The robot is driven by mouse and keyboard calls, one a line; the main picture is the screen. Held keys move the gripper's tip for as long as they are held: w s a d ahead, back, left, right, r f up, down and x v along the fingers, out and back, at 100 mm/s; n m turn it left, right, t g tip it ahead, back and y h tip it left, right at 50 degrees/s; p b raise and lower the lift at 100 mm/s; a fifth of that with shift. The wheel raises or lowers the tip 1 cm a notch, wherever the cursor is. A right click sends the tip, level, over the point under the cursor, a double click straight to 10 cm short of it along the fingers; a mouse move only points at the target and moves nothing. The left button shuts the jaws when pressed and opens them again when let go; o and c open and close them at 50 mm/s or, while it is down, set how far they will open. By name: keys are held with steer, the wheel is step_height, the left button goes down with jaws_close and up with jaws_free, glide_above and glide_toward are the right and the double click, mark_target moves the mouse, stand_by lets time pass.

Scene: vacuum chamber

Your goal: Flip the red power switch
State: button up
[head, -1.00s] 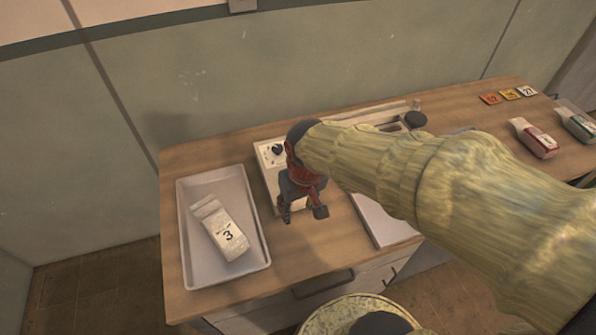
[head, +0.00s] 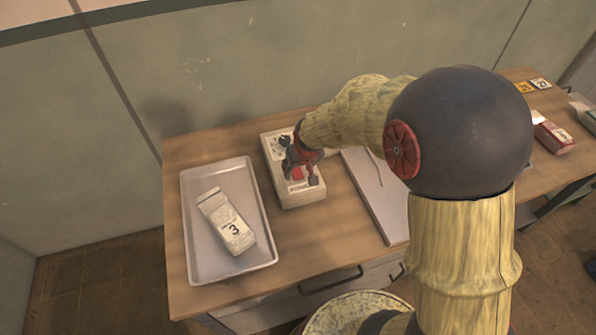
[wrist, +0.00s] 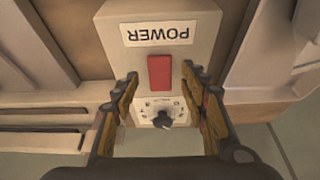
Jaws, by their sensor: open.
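The red power switch (wrist: 160,73) sits on a cream control box, below the upside-down POWER label (wrist: 157,33) in the wrist view. In the head view the switch (head: 297,173) shows beside my gripper. The box (head: 298,196) stands on the wooden table, right of the tray. My gripper (wrist: 163,88) is open and empty, its two fingers spread on either side of the box's face in the wrist view, with the switch between their tips. In the head view my gripper (head: 299,178) is over the box. I cannot tell whether it touches the box.
A black dial (wrist: 162,119) is on the same box. A grey tray (head: 190,237) with a white carton marked 3 (head: 229,222) lies to the left. A flat pale panel (head: 375,195) lies right of the box. Red and green cartons stand at the far right.

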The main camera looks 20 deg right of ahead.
steer(key=shift+x, duration=0.8)
steer(key=shift+c, duration=1.4)
steer(key=c, duration=0.8)
jaws_close()
